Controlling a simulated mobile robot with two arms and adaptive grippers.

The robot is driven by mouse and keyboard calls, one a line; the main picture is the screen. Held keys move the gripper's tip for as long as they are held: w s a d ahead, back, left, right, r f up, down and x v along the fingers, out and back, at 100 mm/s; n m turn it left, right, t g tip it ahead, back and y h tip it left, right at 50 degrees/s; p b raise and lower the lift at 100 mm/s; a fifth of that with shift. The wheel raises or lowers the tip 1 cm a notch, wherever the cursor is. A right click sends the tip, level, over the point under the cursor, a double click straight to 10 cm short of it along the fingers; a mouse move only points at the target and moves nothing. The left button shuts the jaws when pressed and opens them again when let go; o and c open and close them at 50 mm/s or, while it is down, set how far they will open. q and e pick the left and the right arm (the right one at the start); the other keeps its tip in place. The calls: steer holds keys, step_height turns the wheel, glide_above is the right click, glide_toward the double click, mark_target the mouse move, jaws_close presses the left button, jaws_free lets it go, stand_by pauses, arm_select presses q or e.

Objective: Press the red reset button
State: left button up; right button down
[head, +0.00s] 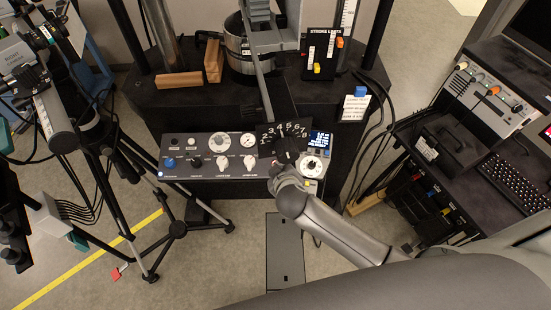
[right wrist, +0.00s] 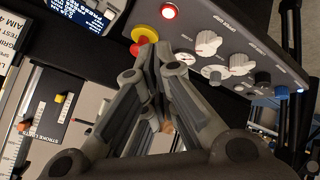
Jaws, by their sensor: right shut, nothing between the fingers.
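I cannot tell which is the reset button; no label is readable. My right gripper (right wrist: 152,50) is shut and empty, its tips overlapping the lower edge of the yellow base; I cannot tell whether they touch. In the head view my right gripper (head: 275,168) is at the panel's front, hiding part of it. My left gripper is not in view.
A black numbered dial plate (head: 285,136) stands above the panel. White knobs (right wrist: 208,43) and a blue-lit display (head: 321,141) are near. A tripod (head: 176,228) stands at left, a dark bench with a keyboard (head: 510,182) at right. Cables hang between the machine and bench.

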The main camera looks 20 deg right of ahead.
steer(key=w+n+t, duration=0.2)
steer(key=w, duration=0.5)
steer(key=shift+w+f+n+t+y, duration=0.25)
steer(key=shift+w+n+t+y, duration=0.05)
steer(key=shift+w+n, duration=0.1)
steer(key=shift+a+f, duration=0.1)
steer(key=b, duration=0.7)
glide_above(272, 160)
steer(key=s, duration=0.3)
steer(key=f, duration=0.7)
steer(key=shift+s+a+f, duration=0.2)
steer(key=shift+a, duration=0.2)
steer(key=shift+w+f+b, duration=0.2)
steer(key=shift+f+b, duration=0.3)
steer(key=shift+b, duration=0.15)
steer(key=shift+f, duration=0.1)
steer(key=shift+w+f+b, duration=0.1)
steer(key=shift+f+b, duration=0.15)
steer(key=shift+b, duration=0.15)
